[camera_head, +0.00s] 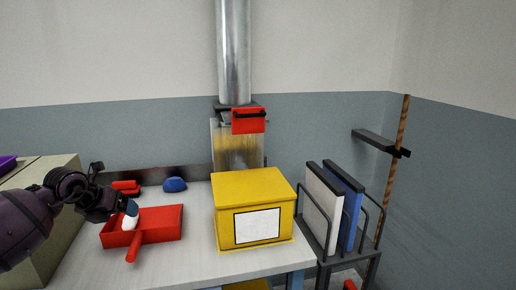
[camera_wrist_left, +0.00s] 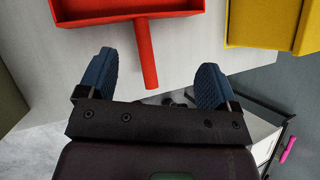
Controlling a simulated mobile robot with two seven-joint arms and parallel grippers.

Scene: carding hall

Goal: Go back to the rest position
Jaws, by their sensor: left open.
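My left gripper (camera_head: 128,207) comes in from the left in the head view, with its blue fingertips over the red dustpan (camera_head: 165,221) on the worktop. In the left wrist view the gripper (camera_wrist_left: 153,75) is open, its two blue fingers wide apart and nothing held between them. The dustpan's red handle (camera_wrist_left: 148,55) shows between the fingers in that picture, apart from both. A small white thing (camera_head: 130,222) shows at the pan, partly hidden by the fingertips. My right gripper is in neither view.
A yellow box (camera_head: 225,225) with a white label stands right of the dustpan. A red brush (camera_head: 127,187) and a blue rounded thing (camera_head: 175,185) lie behind it. A dark rack (camera_head: 323,258) with white and blue panels stands at the right. A beige cabinet (camera_head: 58,172) is at the left.

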